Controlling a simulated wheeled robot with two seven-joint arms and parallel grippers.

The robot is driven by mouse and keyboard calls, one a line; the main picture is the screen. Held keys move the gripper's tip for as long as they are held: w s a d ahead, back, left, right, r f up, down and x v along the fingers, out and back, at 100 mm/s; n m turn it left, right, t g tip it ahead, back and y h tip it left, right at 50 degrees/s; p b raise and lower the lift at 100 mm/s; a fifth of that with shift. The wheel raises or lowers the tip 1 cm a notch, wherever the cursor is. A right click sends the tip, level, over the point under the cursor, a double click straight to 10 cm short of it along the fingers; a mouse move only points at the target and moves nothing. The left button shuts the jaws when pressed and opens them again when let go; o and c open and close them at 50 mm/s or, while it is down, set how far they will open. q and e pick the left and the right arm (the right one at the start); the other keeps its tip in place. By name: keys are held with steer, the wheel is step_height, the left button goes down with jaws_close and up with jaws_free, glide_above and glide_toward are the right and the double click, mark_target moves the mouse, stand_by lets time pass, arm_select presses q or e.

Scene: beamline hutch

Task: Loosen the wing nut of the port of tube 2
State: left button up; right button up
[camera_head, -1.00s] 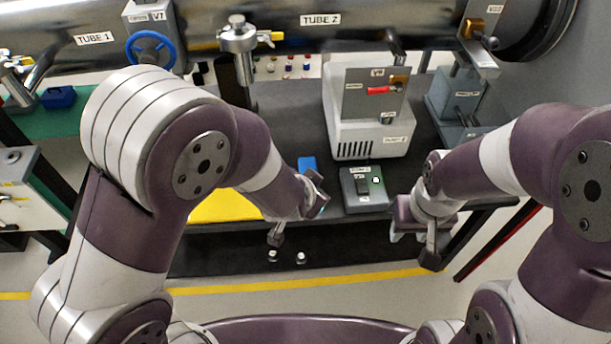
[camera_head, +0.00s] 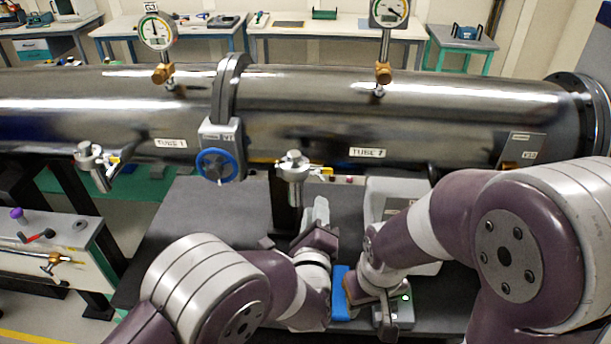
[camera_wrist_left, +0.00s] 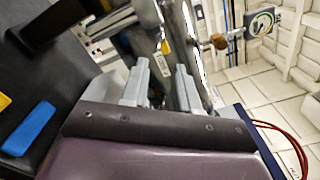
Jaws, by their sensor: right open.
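The tube 2 port (camera_head: 293,165) is a silver fitting under the long steel tube labelled TUBE 2 (camera_head: 440,115), with a yellow-tipped part (camera_head: 324,172) on its right side. The wing nut itself is too small to make out. My left gripper (camera_head: 318,212) is just below and right of the port, fingers pointing up, apart from it. The left wrist view shows its two grey fingers (camera_wrist_left: 162,85) spread with nothing between them; a yellow patch (camera_wrist_left: 165,47) lies beyond. My right gripper (camera_head: 388,308) is open, low over the bench near the switch box.
A blue block (camera_head: 340,292) lies between my grippers; it also shows in the left wrist view (camera_wrist_left: 29,128). A grey pump unit (camera_head: 385,200) stands partly behind my right arm. The blue valve wheel (camera_head: 216,166) is left of the port. Bare dark bench (camera_head: 205,215) lies left.

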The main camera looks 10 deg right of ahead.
mark_target(317, 178)
arm_select(q)
steer(key=p+x, duration=0.2)
steer(key=x, duration=0.6)
steer(key=shift+a, duration=0.1)
steer(key=shift+w+p, duration=0.3)
steer(key=shift+w, duration=0.1)
steer(key=shift+f, duration=0.1)
jaws_close()
